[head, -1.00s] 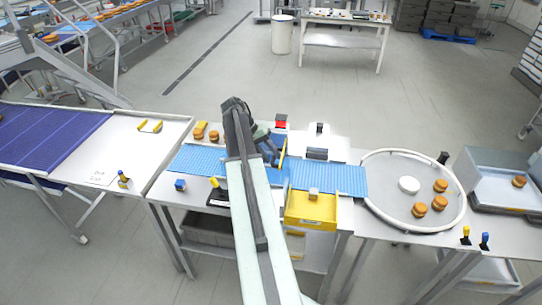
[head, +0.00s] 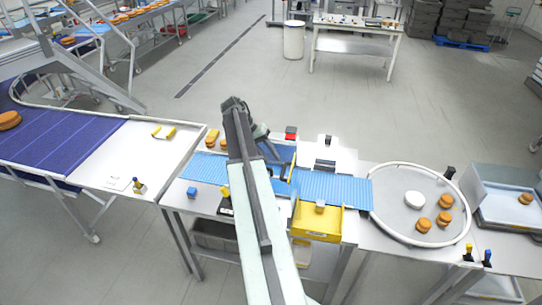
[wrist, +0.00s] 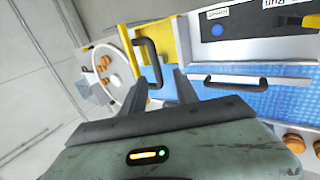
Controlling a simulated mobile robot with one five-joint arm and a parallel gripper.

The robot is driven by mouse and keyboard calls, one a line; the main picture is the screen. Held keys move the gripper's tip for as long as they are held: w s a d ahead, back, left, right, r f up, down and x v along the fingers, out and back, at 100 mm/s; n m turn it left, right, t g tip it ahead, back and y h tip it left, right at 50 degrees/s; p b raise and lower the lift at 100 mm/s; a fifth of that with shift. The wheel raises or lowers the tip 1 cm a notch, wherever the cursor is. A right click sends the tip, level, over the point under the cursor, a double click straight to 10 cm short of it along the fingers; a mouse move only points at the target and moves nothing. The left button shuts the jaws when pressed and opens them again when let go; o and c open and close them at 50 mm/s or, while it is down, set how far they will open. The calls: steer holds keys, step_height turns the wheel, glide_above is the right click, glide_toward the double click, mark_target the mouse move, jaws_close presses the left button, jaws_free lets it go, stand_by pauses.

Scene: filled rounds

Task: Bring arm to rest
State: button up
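My arm reaches up the middle of the head view and bends down over the work table (head: 180,197). In the head view the fingertips are mostly hidden by the arm, close to the blue belt (head: 335,188).
A yellow bin (head: 318,222) stands at the table front. To the right is a round turntable (head: 398,205) with several filled rounds and a white disc. A purple conveyor (head: 60,145) carries a round (head: 9,120) at left.

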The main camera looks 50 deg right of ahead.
steer(key=w+a+f+n+t+b, duration=0.1)
steer(key=w+a+f+n+b, duration=0.1)
steer(key=w+a+f+b, duration=0.4)
steer(key=w+a+f+n+h+b, duration=0.1)
steer(key=w+a+f+b, duration=0.25)
steer(key=a, duration=0.55)
steer(key=w+a+f+n+t+b, duration=0.1)
steer(key=w+a+f+n+b, duration=0.1)
steer(key=w+a+f+b, duration=0.4)
steer(key=s+a+f+n+t+y+b, duration=0.1)
steer(key=a+f+n+b, duration=0.1)
steer(key=a, duration=0.9)
steer(key=s+a+f+n+t+y+b, duration=0.1)
steer(key=a+f, duration=0.4)
steer(key=a, duration=0.6)
steer(key=s+a+f+n+t+y+b, duration=0.1)
steer(key=s+a+f+n+t+b, duration=0.1)
steer(key=a, duration=0.9)
step_height(320, 180, down, 2)
steer(key=s+n+b, duration=0.1)
steer(key=n, duration=0.2)
steer(key=shift+n+y+b, duration=0.3)
steer(key=shift+y+b, duration=0.1)
